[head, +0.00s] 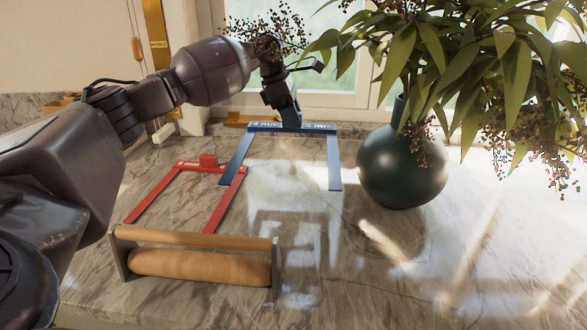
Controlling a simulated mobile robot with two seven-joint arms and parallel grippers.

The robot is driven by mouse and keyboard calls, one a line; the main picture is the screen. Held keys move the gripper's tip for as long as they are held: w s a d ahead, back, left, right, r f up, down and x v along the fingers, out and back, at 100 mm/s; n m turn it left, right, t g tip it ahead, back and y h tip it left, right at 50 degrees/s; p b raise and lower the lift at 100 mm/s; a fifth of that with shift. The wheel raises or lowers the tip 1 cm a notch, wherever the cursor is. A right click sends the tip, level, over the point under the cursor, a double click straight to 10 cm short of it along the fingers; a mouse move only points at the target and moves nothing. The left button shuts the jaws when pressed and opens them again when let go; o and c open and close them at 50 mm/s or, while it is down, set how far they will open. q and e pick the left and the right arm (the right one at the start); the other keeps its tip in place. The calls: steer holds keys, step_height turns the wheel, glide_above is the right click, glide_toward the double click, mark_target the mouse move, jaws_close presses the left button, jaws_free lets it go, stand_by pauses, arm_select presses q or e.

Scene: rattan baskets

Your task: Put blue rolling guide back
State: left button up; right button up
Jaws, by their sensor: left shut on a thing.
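The blue rolling guide (262,128) is a U-shaped frame with "4 mm" marked on its crossbar. Its two legs point toward the front of the counter. My left gripper (290,118) is shut on the middle of the blue crossbar, coming down from above. I cannot tell whether the guide touches the counter. A red rolling guide (225,200) marked "6 mm" lies to the left, with one leg end close to a wooden rolling pin (200,265) in its stand. The left blue leg shows close to the red guide's right corner. My right gripper is not in view.
A dark round vase (400,175) with leafy, berried branches stands right of the blue guide. A yellow guide-like piece (240,119) lies at the back by the window. The marble counter (480,270) is clear at front right.

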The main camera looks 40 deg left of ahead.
mark_target(275, 124)
arm_select(q)
step_height(275, 124, down, 14)
steer(key=shift+r+b, duration=0.2)
steer(key=shift+b, duration=0.25)
steer(key=shift+f, duration=0.15)
steer(key=o, duration=1)
steer(key=shift+c, duration=0.2)
steer(key=p+v, duration=0.1)
steer(key=v, duration=1.1)
steer(key=shift+d, duration=0.1)
steer(key=shift+r, duration=0.25)
